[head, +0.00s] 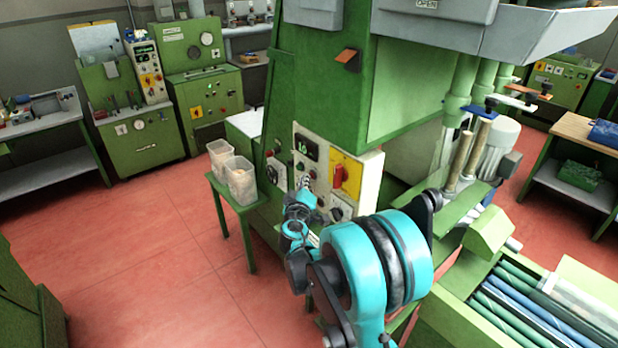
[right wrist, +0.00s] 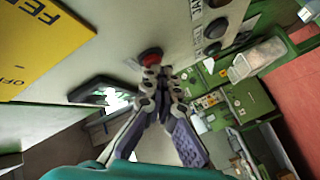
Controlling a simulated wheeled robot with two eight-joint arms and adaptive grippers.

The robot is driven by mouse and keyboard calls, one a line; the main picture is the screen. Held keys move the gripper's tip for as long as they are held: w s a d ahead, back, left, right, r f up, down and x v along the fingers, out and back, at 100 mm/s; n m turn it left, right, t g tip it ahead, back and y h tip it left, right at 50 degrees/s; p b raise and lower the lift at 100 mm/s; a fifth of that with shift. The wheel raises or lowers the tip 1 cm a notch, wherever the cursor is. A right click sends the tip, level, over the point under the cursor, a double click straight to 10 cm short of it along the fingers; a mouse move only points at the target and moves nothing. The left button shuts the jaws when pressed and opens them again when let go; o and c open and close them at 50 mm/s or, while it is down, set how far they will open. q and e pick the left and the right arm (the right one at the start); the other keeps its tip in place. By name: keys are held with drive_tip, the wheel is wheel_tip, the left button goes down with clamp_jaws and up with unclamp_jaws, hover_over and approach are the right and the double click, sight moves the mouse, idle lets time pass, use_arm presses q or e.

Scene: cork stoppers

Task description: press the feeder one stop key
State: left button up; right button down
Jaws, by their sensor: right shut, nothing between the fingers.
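The control panel (head: 371,165) is a pale plate on the green machine, with a small display, a yellow plate with a red rotary switch (head: 340,176), and several knobs. In the right wrist view, a round red key (right wrist: 151,57) sits on the pale panel; I cannot read any label for it. My right gripper (right wrist: 160,72) is shut and empty, its tips at the lower edge of the red key. I cannot tell whether they touch it. In the head view, my right gripper (head: 305,192) is in front of the panel's lower left. My left gripper is not in view.
In the right wrist view, a black button (right wrist: 216,28) is right of the red key, and the yellow plate (right wrist: 35,42) is at upper left. A green side table (head: 238,207) with two plastic tubs stands left of the machine. The red floor at left is clear.

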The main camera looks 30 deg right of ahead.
drive_tip(key=shift+a, duration=0.85)
drive_tip(key=shift+s+a+b, duration=0.15)
drive_tip(key=shift+a, duration=1.1)
drive_tip(key=shift+s+a+b, duration=0.1)
drive_tip(key=shift+a+b, duration=0.05)
drive_tip(key=shift+a, duration=1.1)
drive_tip(key=s+a+f+g+y+b, duration=0.2)
drive_tip(key=s+a, duration=0.4)
drive_tip(key=s, duration=0.3)
drive_tip(key=s+a+f+m+g+y+b, duration=0.1)
drive_tip(key=s+a+f+g+y+b, duration=0.1)
drive_tip(key=s+a+f+y, duration=0.3)
drive_tip(key=s+a+f+g+y+b, duration=0.2)
drive_tip(key=s+a+f+y, duration=0.2)
drive_tip(key=s, duration=0.9)
drive_tip(key=a+f, duration=0.3)
drive_tip(key=a, duration=0.1)
drive_tip(key=shift+s+a+f+m+b, duration=0.15)
drive_tip(key=shift+s+f+m+b, duration=0.05)
drive_tip(key=shift+s+m+b, duration=0.2)
